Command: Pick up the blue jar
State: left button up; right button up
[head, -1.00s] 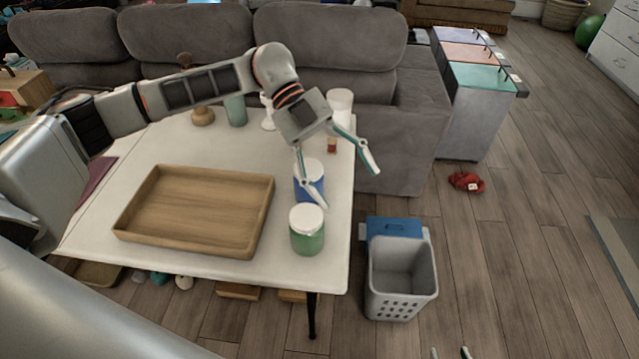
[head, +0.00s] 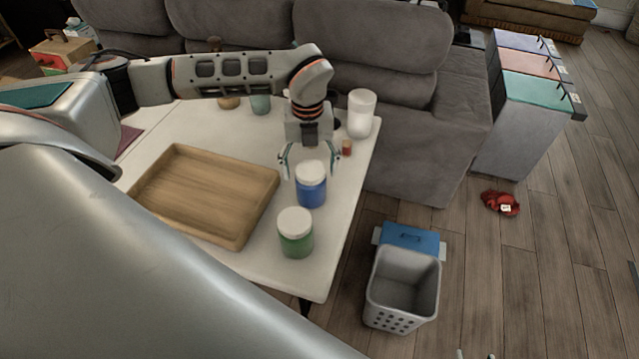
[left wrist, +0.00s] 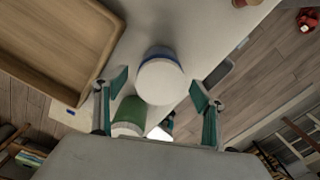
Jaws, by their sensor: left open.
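The blue jar (head: 311,190) with a white lid stands upright on the white table, near its right edge. My left gripper (head: 310,174) is open behind and above it, its fingers spread to either side of the lid in the head view. In the left wrist view, the white lid of the blue jar (left wrist: 160,80) lies between and beyond the open fingers of the left gripper (left wrist: 158,92). I cannot tell whether a finger touches the jar. At the bottom edge of the head view, small tips (head: 475,354) show, perhaps of my right gripper; their state is unclear.
A green jar (head: 296,238) with a white lid stands just in front of the blue jar. A wooden tray (head: 262,205) lies to the left. A white cup (head: 361,112) and a small red-brown item (head: 347,148) stand behind, right. A grey basket (head: 402,290) is on the floor.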

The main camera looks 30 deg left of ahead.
pick_arm(q)
notch_tip(320, 180, down, 8)
jog(key=shift+s+d+r, duration=0.15)
dwell(0.3)
jog(key=c, duration=1.3)
jog(key=shift+o, duration=0.2)
